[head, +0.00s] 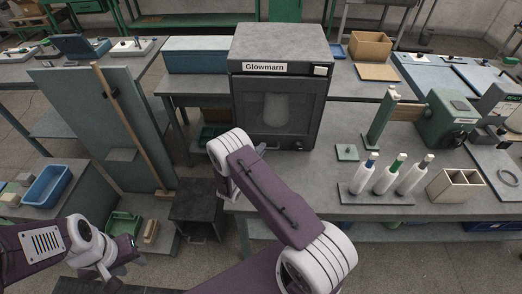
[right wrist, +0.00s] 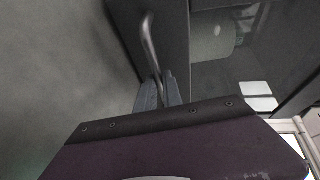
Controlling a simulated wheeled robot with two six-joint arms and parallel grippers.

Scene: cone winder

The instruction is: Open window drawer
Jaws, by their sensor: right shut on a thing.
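The grey cabinet labelled Glowmarn (head: 280,45) stands on the bench in the head view. Its front is the window drawer (head: 307,112), a dark glass pane in a frame with a pale cone behind it. The drawer front looks closed. In the right wrist view, my right gripper (right wrist: 158,95) is shut on the bent metal handle (right wrist: 149,42) at the frame's edge (right wrist: 172,25). In the head view my right arm hides this gripper and most of the handle. My left gripper (head: 122,255) is low at the left, away from the cabinet; its jaw gap is unclear.
Right of the cabinet, a rack (head: 375,197) holds several white tubes, with an open wooden box (head: 455,186) beside it. A leaning panel (head: 115,120) with a wooden pole stands at the left. The floor in front is partly clear.

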